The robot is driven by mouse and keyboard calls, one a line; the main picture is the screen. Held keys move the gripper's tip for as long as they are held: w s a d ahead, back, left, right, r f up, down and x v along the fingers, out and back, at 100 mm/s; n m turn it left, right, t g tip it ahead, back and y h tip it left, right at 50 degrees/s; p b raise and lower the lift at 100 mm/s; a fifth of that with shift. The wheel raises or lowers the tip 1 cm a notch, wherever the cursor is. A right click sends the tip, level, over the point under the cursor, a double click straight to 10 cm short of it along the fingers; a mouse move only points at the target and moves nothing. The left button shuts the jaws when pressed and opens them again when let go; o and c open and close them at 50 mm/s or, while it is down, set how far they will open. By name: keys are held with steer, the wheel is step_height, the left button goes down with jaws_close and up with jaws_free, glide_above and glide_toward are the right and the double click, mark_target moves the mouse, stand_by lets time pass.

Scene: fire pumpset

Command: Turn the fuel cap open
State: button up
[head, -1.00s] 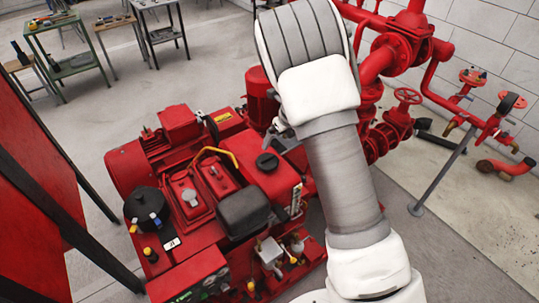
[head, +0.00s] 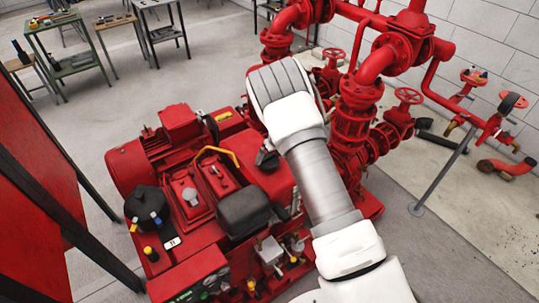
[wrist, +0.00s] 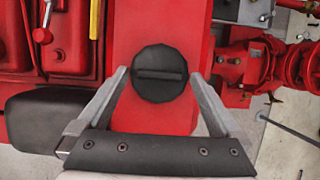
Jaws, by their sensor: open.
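The fuel cap (wrist: 160,62) is a round black cap with a raised bar across its middle, on the red fuel tank (wrist: 128,28). In the wrist view, the bar lies nearly level across the picture. My gripper (wrist: 159,76) is open, with one grey finger on each side of the cap. Gaps show between the fingertips and the cap's rim, and nothing is held. How far the fingertips are above the tank is hard to tell. In the head view, my arm covers most of the cap area, and the tank (head: 282,183) shows beside it.
A black box-shaped part (head: 243,212) stands beside the tank. A yellow handle (head: 222,153) arches over the engine. Red pipes and valves (head: 352,125) rise close behind my arm.

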steer(key=c, duration=1.3)
steer(key=n+b, duration=0.1)
steer(key=n+y+b, duration=0.1)
steer(key=n, duration=0.1)
steer(key=shift+w+d+f+n+g+b, duration=0.1)
steer(key=shift+w+d+n+g+b, duration=0.05)
steer(key=shift+n+g+b, duration=0.2)
steer(key=n+g+b, duration=0.1)
steer(key=n, duration=0.1)
steer(key=n+g+y+b, duration=0.1)
steer(key=n+b, duration=0.1)
steer(key=n, duration=0.1)
steer(key=shift+w+d+n, duration=0.1)
steer(key=shift+w+n, duration=0.1)
steer(key=shift+n, duration=0.05)
steer(key=n+g+b, duration=0.1)
steer(key=n, duration=0.1)
steer(key=n+g+b, duration=0.1)
steer(key=n, duration=0.1)
steer(key=shift+w+b, duration=0.2)
steer(key=shift+b, duration=0.15)
steer(key=shift+w+n+g+h+b, duration=0.15)
steer(key=shift+n+g+b, duration=0.25)
steer(key=shift+n, duration=0.8)
steer(key=shift+s+n+g+h+b, duration=0.1)
steer(key=shift+n+g+h+b, duration=0.25)
steer(key=shift+n, duration=0.85)
